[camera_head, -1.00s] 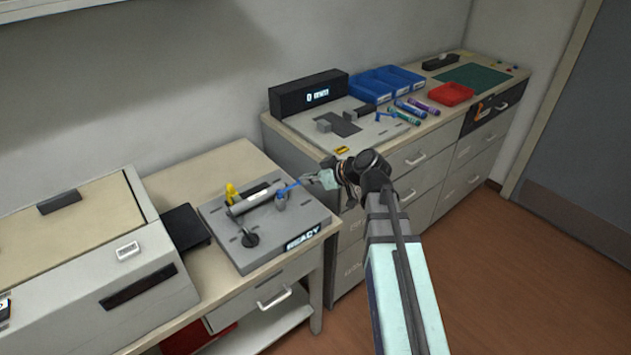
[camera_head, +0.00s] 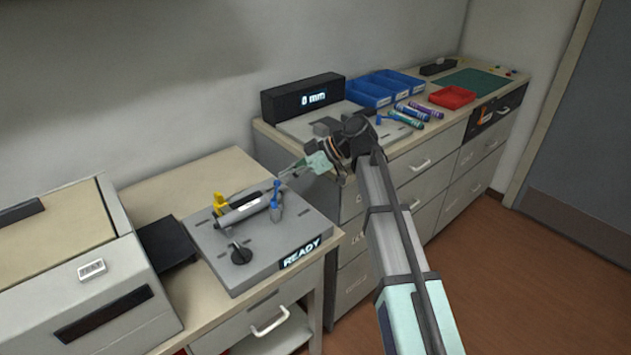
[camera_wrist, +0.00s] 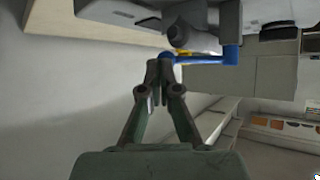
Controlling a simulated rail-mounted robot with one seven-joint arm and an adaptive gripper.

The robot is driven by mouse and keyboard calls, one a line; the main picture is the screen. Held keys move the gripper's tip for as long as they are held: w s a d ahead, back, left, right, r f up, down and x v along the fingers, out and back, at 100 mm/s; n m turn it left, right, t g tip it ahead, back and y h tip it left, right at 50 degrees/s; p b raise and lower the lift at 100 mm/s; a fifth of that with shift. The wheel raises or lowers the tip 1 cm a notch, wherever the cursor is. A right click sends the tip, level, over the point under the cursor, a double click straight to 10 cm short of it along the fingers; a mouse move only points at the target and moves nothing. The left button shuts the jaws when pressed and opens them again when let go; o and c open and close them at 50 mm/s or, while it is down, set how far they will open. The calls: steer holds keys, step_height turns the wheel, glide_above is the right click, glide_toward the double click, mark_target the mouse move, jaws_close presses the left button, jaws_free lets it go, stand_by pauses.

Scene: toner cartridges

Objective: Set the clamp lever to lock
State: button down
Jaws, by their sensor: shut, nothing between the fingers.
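The blue clamp lever (camera_head: 276,192) stands on a post at the right end of the grey fixture (camera_head: 222,272), beside a grey cylindrical cartridge (camera_head: 243,210). In the wrist view the lever's blue arm (camera_wrist: 205,58) runs sideways from its post to near my fingertips. My gripper (camera_head: 284,175) is shut and empty, with its tips close to the lever's free end. The closed tips also show in the wrist view (camera_wrist: 160,66); I cannot tell whether they touch the lever. Any lock marking is too small to read.
The fixture also carries a yellow part (camera_head: 220,204), a black knob (camera_head: 241,253) and a READY display (camera_head: 300,253). A grey machine (camera_head: 100,285) stands left. Behind my arm, a cabinet holds a 0 mm display (camera_head: 303,98), blue bins (camera_head: 384,88) and a red tray (camera_head: 452,97).

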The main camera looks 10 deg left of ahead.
mark_target(276, 181)
steer(key=shift+w+a+f+b, duration=0.15)
steer(key=shift+a+b, duration=0.45)
steer(key=shift+a, duration=1.3)
steer(key=shift+s+d, duration=0.15)
steer(key=shift+s, duration=0.1)
steer(key=shift+s+d, duration=0.25)
steer(key=shift+s, duration=0.35)
steer(key=shift+w+r, duration=0.1)
steer(key=shift+r, duration=0.15)
steer(key=w+d+r, duration=0.7)
steer(key=w+d, duration=0.1)
steer(key=shift+d+r+b, duration=0.2)
steer(key=shift+b, duration=0.2)
